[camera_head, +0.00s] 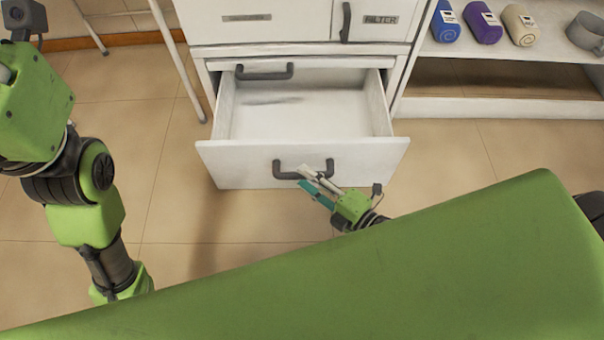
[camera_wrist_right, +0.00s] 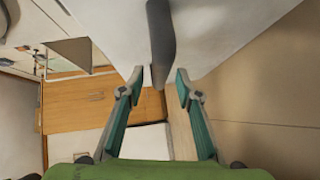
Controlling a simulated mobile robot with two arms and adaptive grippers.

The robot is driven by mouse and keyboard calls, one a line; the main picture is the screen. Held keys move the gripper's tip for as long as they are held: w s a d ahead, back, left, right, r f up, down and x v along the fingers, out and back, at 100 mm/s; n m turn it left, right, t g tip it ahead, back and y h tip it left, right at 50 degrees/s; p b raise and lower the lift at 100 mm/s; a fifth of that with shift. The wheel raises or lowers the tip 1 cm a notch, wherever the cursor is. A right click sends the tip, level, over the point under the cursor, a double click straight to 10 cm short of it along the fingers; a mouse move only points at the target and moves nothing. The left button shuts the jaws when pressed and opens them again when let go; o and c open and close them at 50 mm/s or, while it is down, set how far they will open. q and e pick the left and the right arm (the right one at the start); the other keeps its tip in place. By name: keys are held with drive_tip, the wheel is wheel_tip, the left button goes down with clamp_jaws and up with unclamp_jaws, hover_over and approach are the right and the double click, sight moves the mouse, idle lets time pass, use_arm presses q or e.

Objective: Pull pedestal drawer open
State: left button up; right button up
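The pedestal drawer (camera_head: 301,165) stands pulled out from the white cabinet, and its empty inside shows in the head view. Its dark grey handle (camera_head: 290,176) is on the front panel; it also shows in the right wrist view (camera_wrist_right: 160,40).
A second handle (camera_head: 264,72) is on the cabinet behind the open drawer. A door with a FILTER label (camera_head: 380,20) is above right. A white shelf (camera_head: 500,107) with rolled towels (camera_head: 482,22) is at the right. Tiled floor (camera_head: 450,155) is clear around the drawer front.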

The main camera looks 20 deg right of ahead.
drive_tip(key=v, duration=0.9)
drive_tip(key=shift+s, duration=0.3)
